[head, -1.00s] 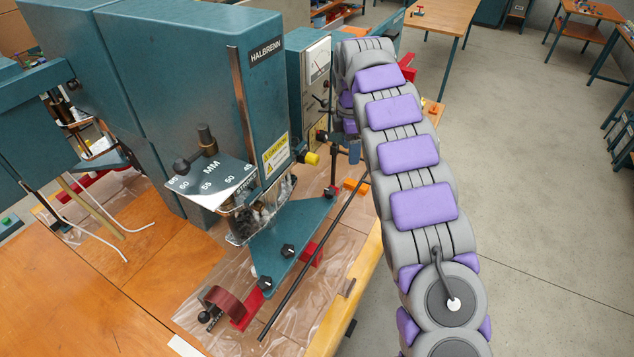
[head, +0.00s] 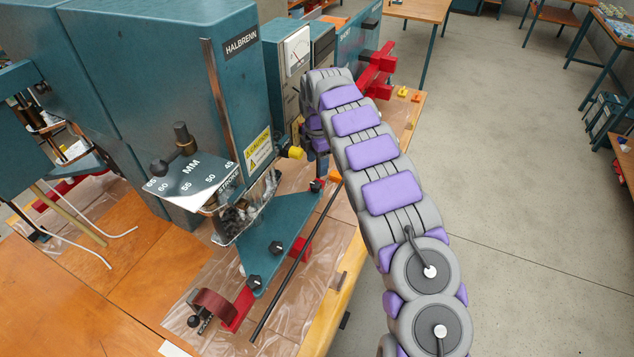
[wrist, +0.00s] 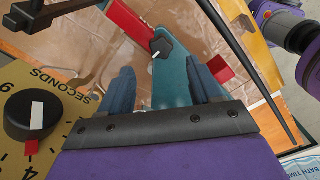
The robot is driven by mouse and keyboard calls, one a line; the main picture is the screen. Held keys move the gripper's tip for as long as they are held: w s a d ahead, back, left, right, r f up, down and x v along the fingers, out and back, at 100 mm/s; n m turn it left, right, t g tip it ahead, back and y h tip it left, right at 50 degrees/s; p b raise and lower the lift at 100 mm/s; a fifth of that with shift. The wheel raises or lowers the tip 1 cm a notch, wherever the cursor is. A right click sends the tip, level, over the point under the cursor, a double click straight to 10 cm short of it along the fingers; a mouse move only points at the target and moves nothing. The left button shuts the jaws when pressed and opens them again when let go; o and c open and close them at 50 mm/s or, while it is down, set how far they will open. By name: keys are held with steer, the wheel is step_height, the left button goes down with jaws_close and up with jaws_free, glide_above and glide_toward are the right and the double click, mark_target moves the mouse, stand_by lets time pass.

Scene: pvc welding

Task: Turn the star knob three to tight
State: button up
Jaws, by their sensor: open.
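Black star knobs sit on the teal base plate (head: 285,225) of the machine. In the head view one knob is near its front tip (head: 255,281), one further back (head: 277,247) and one near the far end (head: 317,185). I cannot tell which is number three. In the wrist view a black knob with a white mark (wrist: 162,48) sits on a teal plate, beyond and between my fingertips, not touching them. My gripper (wrist: 161,76) is open and empty, with blue fingers.
A thin black rod (head: 300,262) runs beside the plate. A black dial knob (wrist: 33,115) on a yellow SECONDS panel is close on the left in the wrist view. The teal machine body (head: 170,90) stands left of my arm. Open floor (head: 520,220) lies to the right.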

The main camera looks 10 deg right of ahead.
mark_target(317, 183)
steer(key=f, duration=0.7)
steer(key=shift+a+f+b, duration=0.2)
steer(key=shift+b, duration=0.2)
steer(key=shift+d+f, duration=0.1)
steer(key=shift+f, duration=0.5)
steer(key=shift+c, duration=0.2)
steer(key=c, duration=1)
